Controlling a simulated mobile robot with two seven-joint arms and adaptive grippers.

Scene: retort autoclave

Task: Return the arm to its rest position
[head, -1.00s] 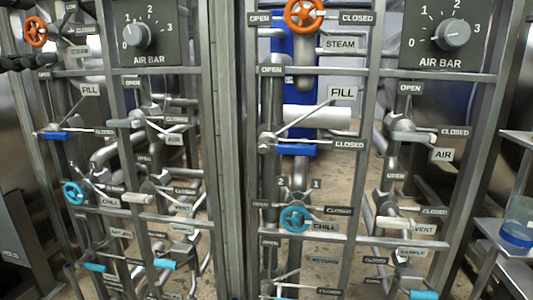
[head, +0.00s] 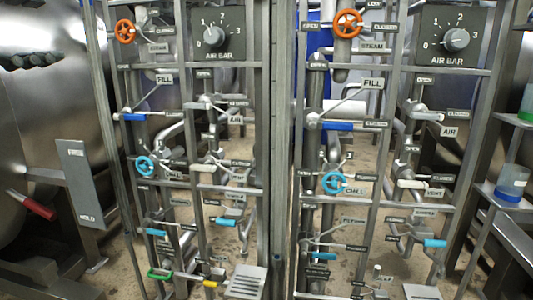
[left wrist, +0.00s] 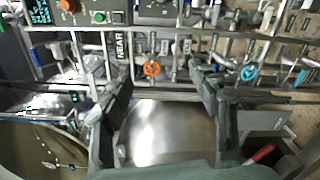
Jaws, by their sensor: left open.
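My left gripper (left wrist: 160,66) shows in the left wrist view with its two dark fingers spread wide apart. Nothing is held between them. An orange handwheel (left wrist: 152,69) appears beyond the gap, and a shiny curved metal surface (left wrist: 168,128) fills the space between the fingers lower down. I cannot make out either gripper clearly in the head view. My right gripper does not show.
Two valve panels fill the head view, with orange handwheels (head: 125,31) (head: 348,23), blue handwheels (head: 145,165) (head: 334,183) and AIR BAR dials (head: 214,37) (head: 458,39). A steel vessel (head: 50,100), a red lever (head: 32,204) and a HOLD plate (head: 80,184) stand left. Shelved beakers (head: 511,182) stand right.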

